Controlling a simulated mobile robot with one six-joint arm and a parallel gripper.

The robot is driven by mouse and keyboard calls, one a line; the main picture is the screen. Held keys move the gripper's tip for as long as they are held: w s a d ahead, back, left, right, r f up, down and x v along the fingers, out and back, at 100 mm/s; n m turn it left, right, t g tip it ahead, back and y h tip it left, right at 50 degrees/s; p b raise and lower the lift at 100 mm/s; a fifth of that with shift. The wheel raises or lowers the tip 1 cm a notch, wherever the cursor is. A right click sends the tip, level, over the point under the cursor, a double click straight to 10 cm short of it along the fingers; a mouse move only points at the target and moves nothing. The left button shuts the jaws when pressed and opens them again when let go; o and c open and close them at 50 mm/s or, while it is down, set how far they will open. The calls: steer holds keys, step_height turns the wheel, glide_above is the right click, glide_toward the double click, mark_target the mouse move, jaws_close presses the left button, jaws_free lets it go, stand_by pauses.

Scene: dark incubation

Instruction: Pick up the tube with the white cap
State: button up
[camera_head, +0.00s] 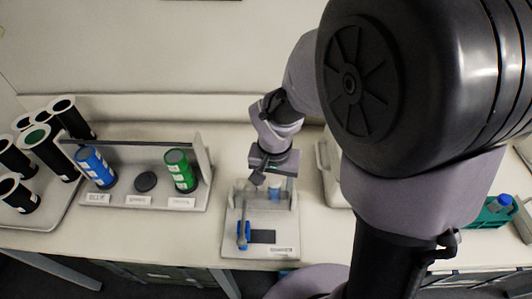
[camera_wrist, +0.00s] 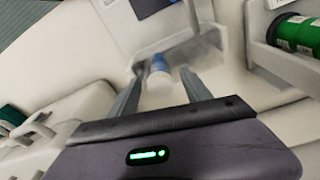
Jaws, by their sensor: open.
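A small tube with a white cap (camera_wrist: 159,80) shows in the wrist view, with a blue part behind the cap. It lies between the two fingers of my gripper (camera_wrist: 162,73), with gaps on both sides. In the head view my gripper (camera_head: 266,176) hangs over the back of a white stand (camera_head: 232,218), and a pale blue piece (camera_head: 275,189), perhaps the same tube, shows just below it. My gripper is open. I cannot tell how far the fingertips are above or around the tube.
A blue clamp-like part (camera_head: 243,236) stands at the stand's front left. To the left, a rack (camera_head: 150,187) holds a blue canister (camera_head: 97,168), a black disc and a green canister (camera_head: 181,171). A tray of black cylinders is farther left. A green rack (camera_head: 490,215) is right.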

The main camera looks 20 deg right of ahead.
jaws_close()
steer(key=shift+w, duration=0.2)
stand_by(0.4)
jaws_free()
steer(key=shift+r, duration=0.1)
steer(key=r+p, duration=0.2)
steer(key=r, duration=0.3)
steer(key=s+r+p, duration=0.1)
steer(key=r, duration=0.5)
steer(key=s+a+r+p, duration=0.1)
steer(key=r+p, duration=0.1)
steer(key=r, duration=0.4)
steer(key=shift+r+p, duration=0.1)
steer(key=shift+p, duration=0.2)
steer(key=shift+w, duration=0.1)
